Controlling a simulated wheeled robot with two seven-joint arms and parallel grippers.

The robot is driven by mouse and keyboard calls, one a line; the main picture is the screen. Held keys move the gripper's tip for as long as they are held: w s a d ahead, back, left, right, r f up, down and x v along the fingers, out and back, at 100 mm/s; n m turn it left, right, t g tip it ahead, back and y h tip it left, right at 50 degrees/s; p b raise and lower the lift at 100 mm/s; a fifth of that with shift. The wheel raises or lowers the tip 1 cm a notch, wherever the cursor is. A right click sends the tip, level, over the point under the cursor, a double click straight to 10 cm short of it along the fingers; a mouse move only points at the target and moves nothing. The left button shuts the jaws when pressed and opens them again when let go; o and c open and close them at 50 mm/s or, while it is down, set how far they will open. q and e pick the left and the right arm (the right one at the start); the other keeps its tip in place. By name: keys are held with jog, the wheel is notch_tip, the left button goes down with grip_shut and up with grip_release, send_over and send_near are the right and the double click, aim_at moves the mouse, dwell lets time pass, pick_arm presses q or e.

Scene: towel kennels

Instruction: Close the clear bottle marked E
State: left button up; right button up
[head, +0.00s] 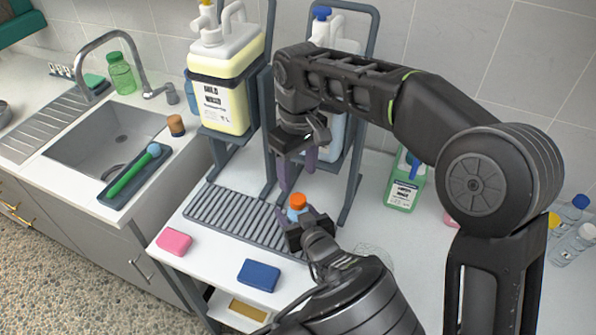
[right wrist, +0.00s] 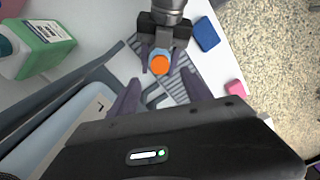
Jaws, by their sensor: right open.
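A small bottle (head: 294,213) with an orange cap (head: 298,200) stands over the grey slatted drain mat, its body mostly hidden by my left gripper. Its mark is not readable. The cap sits at the bottle's top; I cannot tell whether it is tight. My left gripper (head: 306,220) has its fingers on both sides of the bottle body and appears shut on it. My right gripper (head: 296,172) is open and empty, pointing down above the cap. In the right wrist view the cap (right wrist: 159,65) shows beyond the open fingers, beside my left gripper (right wrist: 162,58).
Large pump jugs (head: 222,90) stand on dark racks behind. A pink sponge (head: 174,241) and a blue sponge (head: 259,275) lie in front. A sink (head: 105,145) is at left.

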pick_arm(q)
jog(key=o, duration=0.4)
jog(key=shift+c, duration=0.2)
jog(key=b+v, duration=0.1)
jog(key=v, duration=0.7)
jog(key=shift+w, duration=0.1)
dwell(0.3)
